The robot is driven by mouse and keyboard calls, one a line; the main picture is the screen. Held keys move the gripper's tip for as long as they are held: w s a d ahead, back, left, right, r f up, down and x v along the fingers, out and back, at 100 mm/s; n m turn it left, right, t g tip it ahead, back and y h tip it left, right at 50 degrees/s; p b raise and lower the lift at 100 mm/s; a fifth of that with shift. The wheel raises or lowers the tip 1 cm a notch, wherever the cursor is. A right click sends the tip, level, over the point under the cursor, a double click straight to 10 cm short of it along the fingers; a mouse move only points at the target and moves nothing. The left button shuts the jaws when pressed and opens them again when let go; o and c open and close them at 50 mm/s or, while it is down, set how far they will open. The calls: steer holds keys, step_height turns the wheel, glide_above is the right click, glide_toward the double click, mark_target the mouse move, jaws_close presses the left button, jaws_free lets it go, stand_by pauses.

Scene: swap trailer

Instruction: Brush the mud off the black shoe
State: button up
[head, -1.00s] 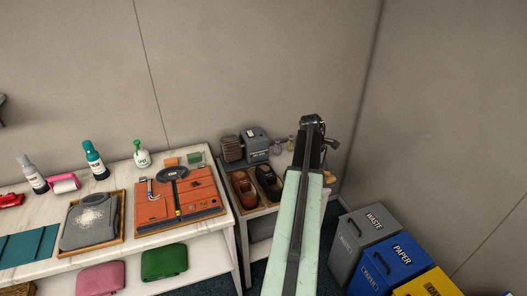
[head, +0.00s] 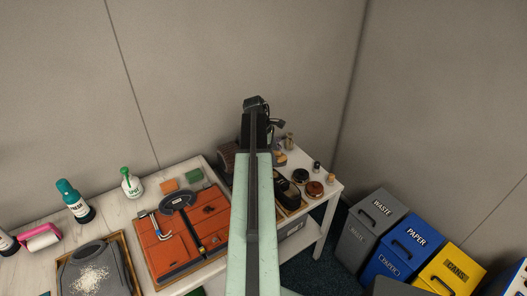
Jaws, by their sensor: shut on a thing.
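The black shoe (head: 287,194) sits in a tray on the small side table, just right of my arm, which covers part of it. Its mud is too small to make out. My gripper (head: 275,125) is above the back of that table, behind and above the shoe. It is shut on what looks like a tan brush (head: 280,158), small and partly hidden, apart from the shoe in the picture. The brown shoe is hidden behind my arm.
Two round tins (head: 301,176), small jars (head: 317,166) and a bottle (head: 289,141) stand right of and behind the shoe. An orange board (head: 160,255) and bottles (head: 131,184) are on the left table. Bins (head: 370,226) stand on the floor at right.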

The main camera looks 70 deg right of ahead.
steer(key=shift+s, duration=0.2)
steer(key=f+b, duration=0.1)
steer(key=d+f+m+b, duration=0.1)
steer(key=shift+s+d+f+b, duration=0.1)
steer(key=shift+d+f+b, duration=0.05)
steer(key=shift+f+b, duration=0.2)
steer(key=shift+s+r+m, duration=0.1)
steer(key=shift+r+m, duration=0.1)
steer(key=shift+m, duration=0.1)
steer(key=shift+f, duration=0.15)
steer(key=f+b, duration=0.3)
steer(key=s+f+b, duration=0.1)
steer(key=f+b, duration=0.1)
steer(key=shift+a+f, duration=0.25)
steer(key=shift+f+b, duration=0.45)
steer(key=shift+b, duration=0.25)
steer(key=shift+w, duration=0.1)
steer(key=shift+w+d+f, duration=0.1)
steer(key=shift+w+d, duration=0.45)
steer(key=shift+w, duration=0.3)
steer(key=shift+w+d, duration=0.55)
steer(key=shift+w, duration=0.3)
steer(key=shift+w+d, duration=0.1)
